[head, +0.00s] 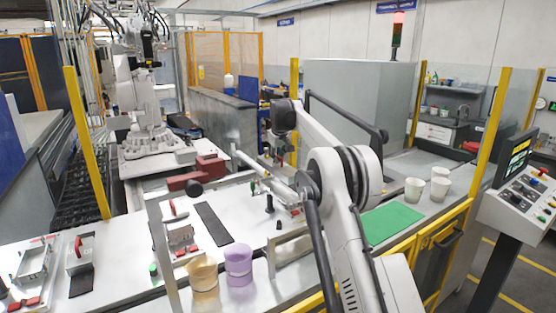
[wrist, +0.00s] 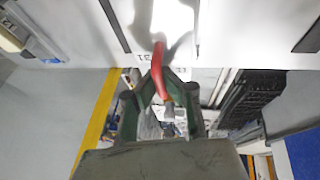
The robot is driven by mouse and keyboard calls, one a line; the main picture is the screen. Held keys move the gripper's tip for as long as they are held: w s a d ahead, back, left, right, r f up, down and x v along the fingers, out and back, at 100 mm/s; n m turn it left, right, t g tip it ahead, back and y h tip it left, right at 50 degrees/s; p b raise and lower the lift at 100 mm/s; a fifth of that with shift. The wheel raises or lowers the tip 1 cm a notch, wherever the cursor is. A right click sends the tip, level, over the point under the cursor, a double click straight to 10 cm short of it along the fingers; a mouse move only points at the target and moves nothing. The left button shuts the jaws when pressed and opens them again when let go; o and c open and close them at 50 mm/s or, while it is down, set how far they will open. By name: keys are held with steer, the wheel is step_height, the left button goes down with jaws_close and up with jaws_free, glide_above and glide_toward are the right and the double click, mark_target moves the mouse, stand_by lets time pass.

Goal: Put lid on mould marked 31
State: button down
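In the wrist view, my gripper (wrist: 160,76) has dark green fingers that converge around a curved red handle (wrist: 158,53). The fingers look closed on the handle; the lid body under it is not clear. A small upside-down label that looks like 31 (wrist: 146,57) lies beside the handle at the white surface's edge. An open metal mould (head: 182,239) stands on the white table (head: 130,225), another mould (head: 35,262) at far left. Their numbers are unreadable there. A lid with a red handle (head: 79,246) stands between them.
Amber (head: 203,280) and purple (head: 239,265) pots stand at the table's front. A black strip (head: 214,223) lies behind them. A green mat (head: 392,222) and white cups (head: 414,190) are at right. Red blocks (head: 195,174) lie at the back. A metal frame (head: 158,240) rises from the table.

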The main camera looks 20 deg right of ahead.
mark_target(280, 168)
steer(key=s+p, duration=0.1)
steer(key=s+r+p, duration=0.1)
steer(key=p, duration=0.1)
steer(key=shift+a, duration=0.2)
steer(key=shift+s+f+p, duration=0.25)
steer(key=shift+s+p, duration=0.1)
steer(key=shift+s, duration=0.15)
steer(key=shift+f+b, duration=1)
steer(key=shift+f, duration=1.4)
steer(key=shift+f+b, duration=1)
steer(key=shift+f, duration=0.05)
steer(key=c, duration=2.5)
jaws_free()
steer(key=o, duration=0.7)
steer(key=shift+c, duration=0.2)
steer(key=shift+s+a+r, duration=0.1)
